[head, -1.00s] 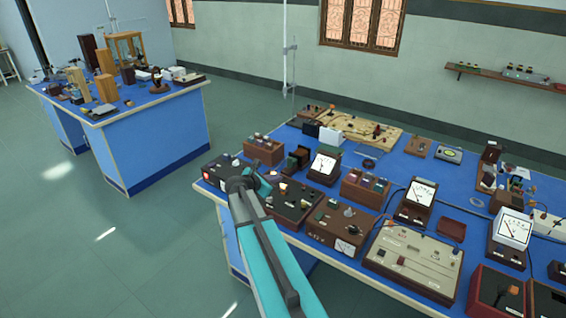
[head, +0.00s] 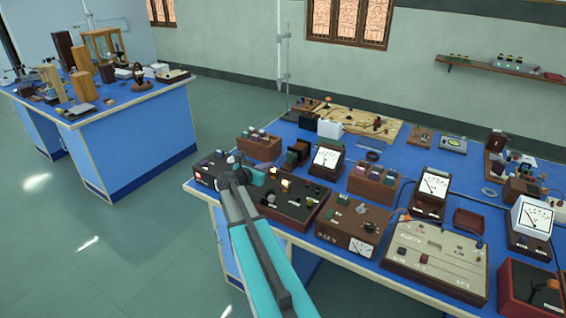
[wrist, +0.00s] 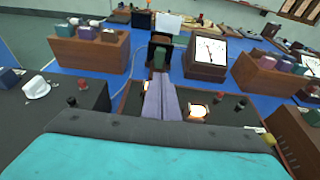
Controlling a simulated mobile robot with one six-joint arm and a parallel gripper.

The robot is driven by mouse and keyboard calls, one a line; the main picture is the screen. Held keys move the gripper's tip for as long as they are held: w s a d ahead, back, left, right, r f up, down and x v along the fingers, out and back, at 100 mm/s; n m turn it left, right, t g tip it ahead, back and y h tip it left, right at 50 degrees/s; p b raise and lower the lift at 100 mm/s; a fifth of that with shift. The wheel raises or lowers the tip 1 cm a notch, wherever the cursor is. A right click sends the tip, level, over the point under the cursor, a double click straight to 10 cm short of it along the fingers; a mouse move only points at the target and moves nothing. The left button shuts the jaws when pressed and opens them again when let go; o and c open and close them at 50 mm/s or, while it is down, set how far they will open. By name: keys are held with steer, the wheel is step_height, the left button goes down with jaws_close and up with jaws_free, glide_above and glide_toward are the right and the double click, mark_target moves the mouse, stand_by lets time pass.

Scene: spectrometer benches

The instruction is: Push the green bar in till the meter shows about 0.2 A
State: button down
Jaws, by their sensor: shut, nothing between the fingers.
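In the wrist view my gripper (wrist: 161,84) is shut and empty, its two purple-grey fingers together and pointing forward over a dark panel. A small green block (wrist: 159,58), which looks like the green bar, stands just beyond the fingertips in front of a dark box. I cannot tell whether the fingers touch it. A white-faced meter (wrist: 208,49) stands to its right; its needle is visible but the value is too small to read. The meter also shows in the head view (head: 327,157), with the dark green block (head: 292,158) to its left. My fingertips are hard to make out there.
A glowing lamp (wrist: 197,112) sits beside the fingers on the right. Wooden boxes with coloured knobs stand at the left (wrist: 90,50) and right (wrist: 268,74). A black control box (head: 290,203) lies under my gripper. Another blue bench (head: 125,145) stands at the left.

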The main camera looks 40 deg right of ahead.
steer(key=shift+w+f, duration=0.15)
steer(key=shift+d, duration=0.15)
steer(key=p, duration=0.4)
glide_toward(288, 154)
steer(key=d+f, duration=0.1)
steer(key=d, duration=0.1)
steer(key=w+d+f, duration=0.1)
steer(key=shift+d+f, duration=0.15)
steer(key=shift+d, duration=0.25)
steer(key=shift+w+d+p, duration=0.2)
steer(key=shift+d+p, duration=0.4)
steer(key=shift+d, duration=0.35)
steer(key=shift+f, duration=0.1)
steer(key=shift+w+d+b, duration=0.15)
steer(key=shift+d, duration=0.55)
steer(key=shift+w+d+b, duration=0.15)
steer(key=shift+w+d, duration=0.05)
steer(key=shift+d, duration=0.55)
steer(key=shift+a, duration=0.1)
